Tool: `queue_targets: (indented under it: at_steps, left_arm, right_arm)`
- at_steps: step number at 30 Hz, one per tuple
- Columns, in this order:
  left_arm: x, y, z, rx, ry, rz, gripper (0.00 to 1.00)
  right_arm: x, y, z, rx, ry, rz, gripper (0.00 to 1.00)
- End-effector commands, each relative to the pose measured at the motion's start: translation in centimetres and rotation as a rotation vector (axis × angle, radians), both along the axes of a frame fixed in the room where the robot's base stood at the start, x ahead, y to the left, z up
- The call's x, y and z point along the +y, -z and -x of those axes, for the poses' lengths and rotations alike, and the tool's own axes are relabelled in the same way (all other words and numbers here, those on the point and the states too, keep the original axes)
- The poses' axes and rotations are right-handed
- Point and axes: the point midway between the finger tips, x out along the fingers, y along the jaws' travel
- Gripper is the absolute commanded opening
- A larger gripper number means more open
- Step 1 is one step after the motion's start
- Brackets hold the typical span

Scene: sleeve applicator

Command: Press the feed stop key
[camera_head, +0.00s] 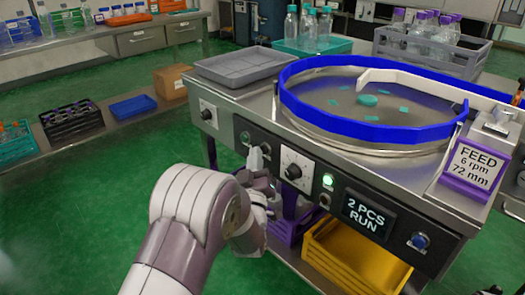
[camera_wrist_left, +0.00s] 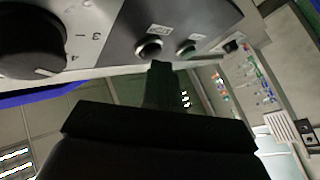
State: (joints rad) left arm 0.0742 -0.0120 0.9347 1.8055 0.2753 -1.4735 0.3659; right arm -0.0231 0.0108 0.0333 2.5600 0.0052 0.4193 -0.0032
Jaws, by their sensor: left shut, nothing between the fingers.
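The machine's front panel (camera_head: 228,128) carries a dial (camera_head: 293,170), a lit green button (camera_head: 327,181) and a blue button (camera_head: 420,241). My left gripper (camera_head: 257,157) is shut and empty, its tip at the panel left of the dial. In the left wrist view, the fingertips (camera_wrist_left: 161,68) are just below a dark round key (camera_wrist_left: 149,50). A second, greenish key (camera_wrist_left: 187,47) is to its right. The key labels are too small to read, so I cannot tell which is feed stop. Contact with a key cannot be made out.
The display (camera_head: 367,214) reads "2 PCS RUN". A blue-rimmed turntable (camera_head: 375,130), a grey tray (camera_head: 245,65) and a feed sign (camera_head: 473,167) are on top of the machine. A yellow bin (camera_head: 350,262) stands below. The green floor at left is mostly clear.

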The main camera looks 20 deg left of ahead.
Motion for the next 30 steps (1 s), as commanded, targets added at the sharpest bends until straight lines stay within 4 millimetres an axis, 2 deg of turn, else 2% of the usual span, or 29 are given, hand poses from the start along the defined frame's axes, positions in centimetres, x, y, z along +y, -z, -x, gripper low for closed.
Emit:
queue_targets:
  at_steps: [21, 30]
  left_arm:
    - [-0.2, 0.0, -0.5, 0.001, 0.000, 0.000, 0.00]
    - [0.3, 0.0, 0.8, 0.000, 0.000, -0.001, 0.00]
  right_arm:
    - [0.0, 0.2, 0.0, 0.000, 0.000, 0.000, 0.00]
    - [0.0, 0.2, 0.0, 0.000, 0.000, 0.000, 0.00]
